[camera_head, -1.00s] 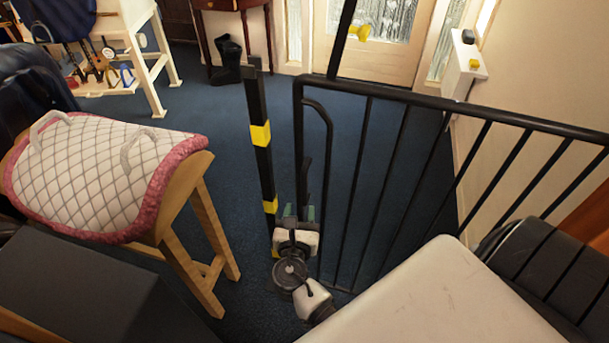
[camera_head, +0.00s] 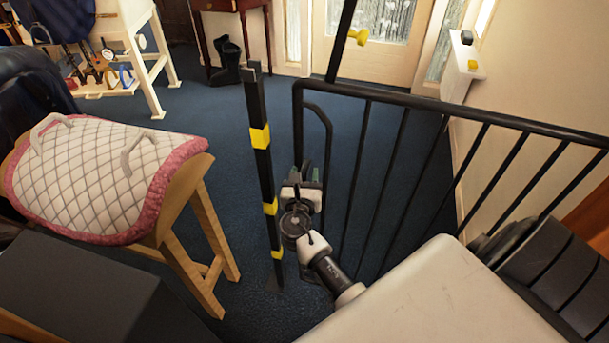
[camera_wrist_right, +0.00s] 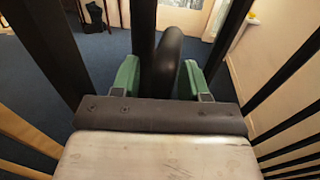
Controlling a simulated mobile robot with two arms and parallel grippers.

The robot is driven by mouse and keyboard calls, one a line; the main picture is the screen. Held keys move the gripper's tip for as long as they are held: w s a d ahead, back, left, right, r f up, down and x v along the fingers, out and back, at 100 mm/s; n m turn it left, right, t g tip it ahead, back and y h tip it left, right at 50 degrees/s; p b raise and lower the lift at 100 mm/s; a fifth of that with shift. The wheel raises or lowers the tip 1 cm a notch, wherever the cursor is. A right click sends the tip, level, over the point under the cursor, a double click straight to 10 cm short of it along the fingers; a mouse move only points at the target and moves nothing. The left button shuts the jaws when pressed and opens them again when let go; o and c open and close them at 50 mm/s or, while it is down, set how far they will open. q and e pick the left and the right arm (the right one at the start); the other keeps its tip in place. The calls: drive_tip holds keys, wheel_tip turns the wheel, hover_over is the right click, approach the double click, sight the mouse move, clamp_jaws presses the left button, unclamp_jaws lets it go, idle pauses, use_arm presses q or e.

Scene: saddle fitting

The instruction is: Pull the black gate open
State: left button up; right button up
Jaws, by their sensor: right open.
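The black gate (camera_head: 404,145) is a frame of thin vertical bars, standing at an angle on the right in the head view. A curved black handle tube (camera_head: 327,140) runs down its near-left side. My right gripper (camera_head: 308,172) is at the lower part of this tube, beside the gate's left edge. In the right wrist view, my right gripper's green fingers (camera_wrist_right: 160,78) stand apart, one on each side of a rounded black tube (camera_wrist_right: 168,52). I cannot tell whether they touch it. My left gripper is not in view.
A black post with yellow bands (camera_head: 261,140) stands left of the gate. A wooden stand with a quilted pink-edged saddle pad (camera_head: 90,175) is at the left. Blue carpet (camera_head: 215,115) lies open behind, towards the door (camera_head: 375,50).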

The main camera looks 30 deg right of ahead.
clamp_jaws()
